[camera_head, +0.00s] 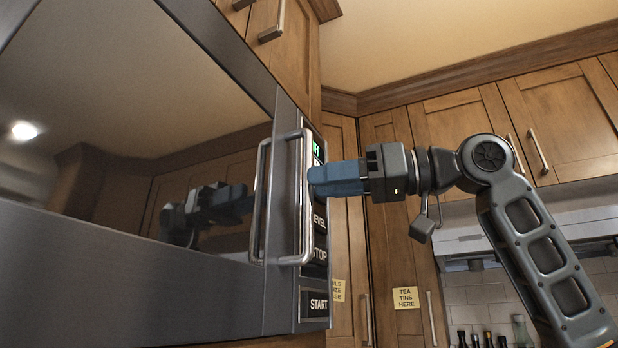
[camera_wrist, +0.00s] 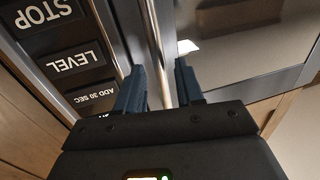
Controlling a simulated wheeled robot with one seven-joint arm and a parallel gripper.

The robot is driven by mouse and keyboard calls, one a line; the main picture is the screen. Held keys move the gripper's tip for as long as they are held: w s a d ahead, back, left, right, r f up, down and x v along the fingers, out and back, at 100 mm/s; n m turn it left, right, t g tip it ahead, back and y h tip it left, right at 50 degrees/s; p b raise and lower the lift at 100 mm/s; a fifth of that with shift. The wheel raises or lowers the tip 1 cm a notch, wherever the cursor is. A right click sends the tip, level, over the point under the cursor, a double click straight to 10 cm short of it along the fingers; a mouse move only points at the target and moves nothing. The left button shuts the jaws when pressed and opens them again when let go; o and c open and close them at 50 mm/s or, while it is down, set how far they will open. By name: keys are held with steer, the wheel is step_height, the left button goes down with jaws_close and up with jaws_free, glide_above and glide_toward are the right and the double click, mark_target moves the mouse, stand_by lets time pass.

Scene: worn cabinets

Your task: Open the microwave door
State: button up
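The microwave (camera_head: 130,285) fills the left of the head view, and its dark glass door (camera_head: 110,110) appears shut. A metal bar handle (camera_head: 304,222) stands upright at the door's right side, with its reflection in the glass. My gripper (camera_head: 314,180) points left at the handle, its blue fingers just right of the bar. In the wrist view my gripper (camera_wrist: 159,68) has its two fingers apart, and the handle (camera_wrist: 153,40) runs between them in the picture. Nothing is gripped. I cannot tell whether the fingertips touch the handle.
The button panel (camera_head: 314,255) lies right of the handle, close to my fingers. Wooden cabinets (camera_head: 465,125) line the back and stand above the microwave. Bottles (camera_head: 488,340) stand at the lower right under a range hood (camera_head: 480,240). Open space lies in front of the door.

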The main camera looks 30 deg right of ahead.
steer(key=shift+p+x, duration=0.3)
steer(key=shift+x, duration=1.45)
jaws_close()
